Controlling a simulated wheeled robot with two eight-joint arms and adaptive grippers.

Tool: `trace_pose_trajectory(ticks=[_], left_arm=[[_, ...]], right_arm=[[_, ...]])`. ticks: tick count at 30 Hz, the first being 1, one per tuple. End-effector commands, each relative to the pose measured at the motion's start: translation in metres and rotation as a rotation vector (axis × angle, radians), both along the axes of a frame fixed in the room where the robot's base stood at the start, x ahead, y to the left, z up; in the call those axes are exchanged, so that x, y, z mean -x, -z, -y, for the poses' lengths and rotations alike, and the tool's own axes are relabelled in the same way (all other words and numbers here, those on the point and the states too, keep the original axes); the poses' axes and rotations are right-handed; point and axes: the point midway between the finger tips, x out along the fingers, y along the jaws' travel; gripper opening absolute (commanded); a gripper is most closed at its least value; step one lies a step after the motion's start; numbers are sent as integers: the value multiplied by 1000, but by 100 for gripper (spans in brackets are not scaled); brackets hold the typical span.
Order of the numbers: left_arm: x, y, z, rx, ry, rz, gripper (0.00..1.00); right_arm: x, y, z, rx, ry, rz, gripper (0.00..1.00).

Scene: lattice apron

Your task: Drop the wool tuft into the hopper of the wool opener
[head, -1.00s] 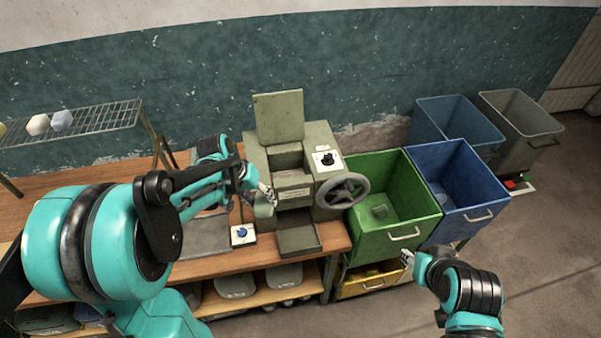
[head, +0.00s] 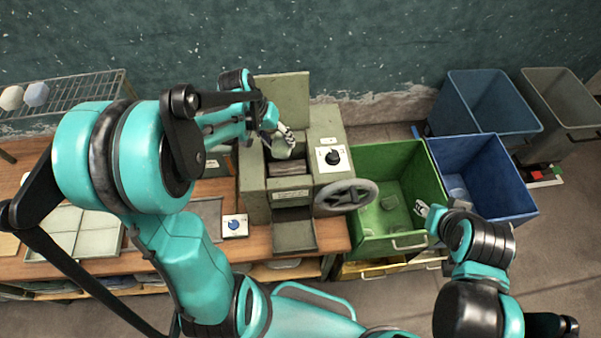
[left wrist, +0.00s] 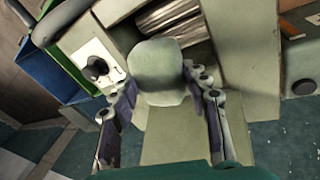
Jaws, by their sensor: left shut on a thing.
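The wool opener (head: 255,185) is an olive-grey machine on the wooden bench, with its lid (head: 285,95) raised at the back. Its open hopper shows ribbed rollers (head: 288,170) inside, also seen in the left wrist view (left wrist: 180,22). My left gripper (head: 284,139) is over the hopper opening, shut on the pale grey-green wool tuft (head: 282,152). In the left wrist view the tuft (left wrist: 158,72) sits between the two fingers, in front of the hopper and hiding part of it. My right gripper (head: 424,211) is by the green bin's right edge; its fingers are too small to judge.
A handwheel (head: 346,197) and a knob panel (head: 332,158) are on the machine's right, and an outfeed tray (head: 294,237) is in front. A green bin (head: 375,160) and blue bin (head: 470,150) stand to the right. A blue-knob box (head: 235,226) lies front left.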

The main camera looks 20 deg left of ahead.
Motion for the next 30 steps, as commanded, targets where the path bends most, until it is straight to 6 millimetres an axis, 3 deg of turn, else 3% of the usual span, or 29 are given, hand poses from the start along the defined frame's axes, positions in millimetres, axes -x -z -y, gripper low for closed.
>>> trace_pose_trajectory(ticks=[12, 22, 23, 25, 30], left_arm=[[-1, 50, 0, 0, 0, 0, 29], [-1, 51, 0, 0, 0, 0, 29], [-1, 51, 0, 0, 0, 0, 54], [-1, 51, 0, 0, 0, 0, 70], [-1, 51, 0, 0, 0, 0, 70]], right_arm=[[0, 37, 0, 0, 0, 0, 40], [0, 37, 0, 0, 0, 0, 40], [0, 37, 0, 0, 0, 0, 40], [0, 37, 0, 0, 0, 0, 40], [0, 37, 0, 0, 0, 0, 40]])
